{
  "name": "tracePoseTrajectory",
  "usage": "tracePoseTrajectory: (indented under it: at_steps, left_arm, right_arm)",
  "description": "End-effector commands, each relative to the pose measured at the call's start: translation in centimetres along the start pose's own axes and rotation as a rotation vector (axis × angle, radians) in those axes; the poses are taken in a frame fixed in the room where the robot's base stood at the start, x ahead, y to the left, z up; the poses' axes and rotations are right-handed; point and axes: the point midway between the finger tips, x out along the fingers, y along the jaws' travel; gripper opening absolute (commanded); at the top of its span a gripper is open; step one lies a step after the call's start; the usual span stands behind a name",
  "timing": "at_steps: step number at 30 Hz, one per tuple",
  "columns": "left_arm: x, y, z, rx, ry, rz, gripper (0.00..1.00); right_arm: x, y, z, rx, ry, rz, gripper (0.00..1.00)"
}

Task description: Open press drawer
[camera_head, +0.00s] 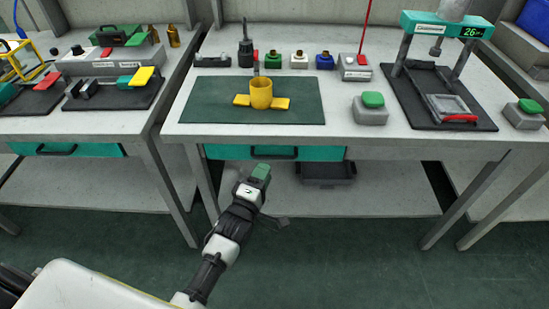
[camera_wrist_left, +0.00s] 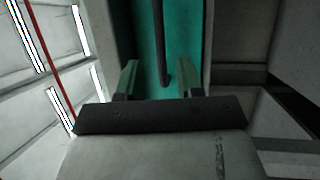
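The teal drawer (camera_head: 328,154) is set under the front edge of the middle table, which carries the press (camera_head: 440,45). It looks shut, its front flush below the tabletop. Its dark bar handle (camera_head: 273,153) sits on the front. My left gripper (camera_head: 261,173) is just in front of and below the handle. In the left wrist view its two fingers (camera_wrist_left: 158,74) are apart, with the dark handle (camera_wrist_left: 159,40) showing between them against the teal front (camera_wrist_left: 182,30). The handle does not appear gripped. My right gripper is not in view.
A yellow cup-shaped part (camera_head: 261,93) stands on the green mat (camera_head: 205,100) above the drawer. A dark tray (camera_head: 326,172) is on the shelf below. Another teal drawer (camera_head: 95,150) is in the left table. Table legs stand either side; the floor in front is clear.

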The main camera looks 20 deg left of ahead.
Motion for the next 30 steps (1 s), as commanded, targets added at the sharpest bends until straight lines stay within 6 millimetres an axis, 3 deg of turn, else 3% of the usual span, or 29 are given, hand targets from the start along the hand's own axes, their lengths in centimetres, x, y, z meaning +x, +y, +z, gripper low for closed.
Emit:
tracePoseTrajectory:
  at_steps: [3, 9, 21, 22, 29, 30]
  left_arm:
    - [2.4, 0.0, 0.0, 0.000, 0.001, 0.002, 0.37]
    - [5.0, -0.1, 0.0, 0.002, 0.000, -0.001, 0.37]
    - [5.9, -0.1, 0.0, 0.001, 0.000, -0.003, 0.37]
    - [5.9, -0.1, 0.0, 0.001, 0.000, -0.003, 0.35]
    - [5.9, -0.1, 0.0, 0.001, 0.000, -0.003, 0.00]
    - [5.9, -0.1, 0.0, 0.001, 0.000, -0.003, 0.00]
  right_arm:
    - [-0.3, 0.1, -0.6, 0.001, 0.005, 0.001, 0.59]
    - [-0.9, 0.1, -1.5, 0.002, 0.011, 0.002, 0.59]
    - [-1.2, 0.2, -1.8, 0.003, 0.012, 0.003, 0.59]
    - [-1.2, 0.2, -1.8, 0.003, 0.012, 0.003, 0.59]
    - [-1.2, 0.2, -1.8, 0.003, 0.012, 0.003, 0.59]
    - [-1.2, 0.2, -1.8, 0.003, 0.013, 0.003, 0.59]
